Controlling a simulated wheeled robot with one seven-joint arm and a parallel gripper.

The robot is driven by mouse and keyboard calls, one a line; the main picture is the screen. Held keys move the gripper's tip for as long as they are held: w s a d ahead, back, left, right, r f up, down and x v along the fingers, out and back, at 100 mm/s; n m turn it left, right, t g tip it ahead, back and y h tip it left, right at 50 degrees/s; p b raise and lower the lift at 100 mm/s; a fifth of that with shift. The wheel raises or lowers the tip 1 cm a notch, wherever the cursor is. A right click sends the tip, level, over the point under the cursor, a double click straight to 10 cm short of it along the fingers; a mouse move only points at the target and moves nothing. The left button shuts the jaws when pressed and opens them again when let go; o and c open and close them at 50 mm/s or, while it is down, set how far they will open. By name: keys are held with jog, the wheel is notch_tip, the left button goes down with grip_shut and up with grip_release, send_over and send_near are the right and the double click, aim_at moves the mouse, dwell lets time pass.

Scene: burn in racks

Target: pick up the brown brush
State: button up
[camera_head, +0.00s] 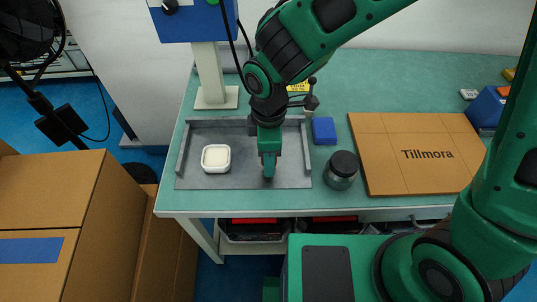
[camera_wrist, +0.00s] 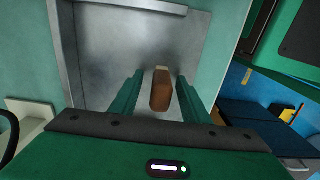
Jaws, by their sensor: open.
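The brown brush (camera_wrist: 161,93) shows in the wrist view as a brown block with a pale end, lying on the grey metal tray (camera_wrist: 115,62). My gripper (camera_wrist: 160,100) is open, with one green finger on each side of the brush and a gap visible on both sides. In the head view my gripper (camera_head: 268,172) points down over the front right part of the tray (camera_head: 235,181). There the brush is almost wholly hidden by the fingers.
A white square dish (camera_head: 216,158) stands on the tray to the left. A pale post (camera_head: 211,75) rises behind the tray.

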jog(key=shift+f, duration=0.35)
grip_shut()
jog(key=shift+r, duration=0.85)
notch_tip(320, 180, up, 3)
jog(key=shift+f, duration=0.1)
jog(key=a+r, duration=0.6)
jog(key=a, duration=0.5)
jog(key=shift+w+a+r, duration=0.3)
jog(key=shift+a, duration=0.05)
